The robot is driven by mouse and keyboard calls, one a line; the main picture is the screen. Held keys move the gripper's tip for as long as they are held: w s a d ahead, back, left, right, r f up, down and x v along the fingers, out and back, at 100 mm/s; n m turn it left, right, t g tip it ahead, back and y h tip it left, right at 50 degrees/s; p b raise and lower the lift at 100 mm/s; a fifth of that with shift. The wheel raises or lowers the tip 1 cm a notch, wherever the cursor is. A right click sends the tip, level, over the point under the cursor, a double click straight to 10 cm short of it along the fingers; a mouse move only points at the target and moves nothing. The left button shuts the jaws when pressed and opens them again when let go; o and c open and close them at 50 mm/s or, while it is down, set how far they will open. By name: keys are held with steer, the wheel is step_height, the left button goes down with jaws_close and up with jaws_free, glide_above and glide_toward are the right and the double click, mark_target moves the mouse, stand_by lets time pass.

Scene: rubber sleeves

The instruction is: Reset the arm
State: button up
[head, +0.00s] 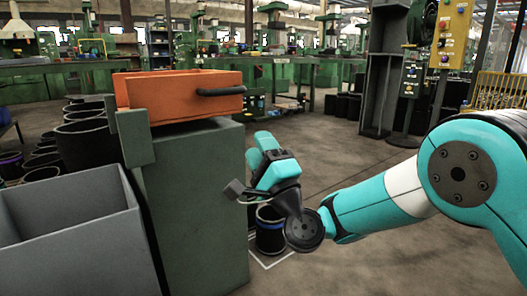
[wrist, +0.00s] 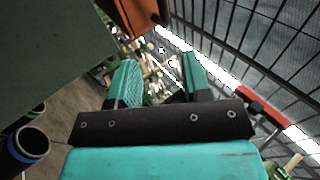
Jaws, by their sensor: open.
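My gripper (head: 258,148) is at the end of my teal arm, beside the right side of the green-grey cabinet. In the wrist view its two teal fingers (wrist: 160,82) stand apart with nothing between them. A black rubber sleeve with a blue band (head: 270,236) stands on the floor below and behind my wrist, partly hidden by it. A sleeve with a blue rim (wrist: 28,146) shows at the lower left of the wrist view.
An orange crate (head: 180,92) with a dark handle sits on the cabinet (head: 195,200), close to my gripper. A grey open bin (head: 75,245) is at the left front. Several black sleeves (head: 85,140) stand behind it. Floor (head: 335,150) behind my arm is clear.

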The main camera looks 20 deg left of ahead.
steer(key=shift+a, duration=0.1)
steer(key=s+d+r+n+g+h+p, duration=0.1)
steer(key=s+d+r+n+g+p, duration=0.35)
steer(key=r+n+g, duration=0.2)
steer(key=s+d+r+n+g+h+p, duration=0.1)
steer(key=s+d+r+n+g+p, duration=0.2)
steer(key=r+n+g+p, duration=0.3)
steer(key=s+d+n+g+h+p, duration=0.2)
steer(key=s+d+h+p, duration=0.35)
steer(key=s+d, duration=0.55)
steer(key=s+d+n+g+h+p, duration=0.2)
steer(key=s+d+h+p, duration=0.2)
steer(key=s+d+h, duration=0.7)
step_height(320, 180, up, 37)
steer(key=w+d+y+p, duration=0.2)
steer(key=y+p, duration=0.2)
steer(key=p, duration=3.3)
steer(key=shift+w+d+r+y, duration=0.15)
steer(key=shift+w+r+y, duration=0.05)
steer(key=shift+y, duration=0.15)
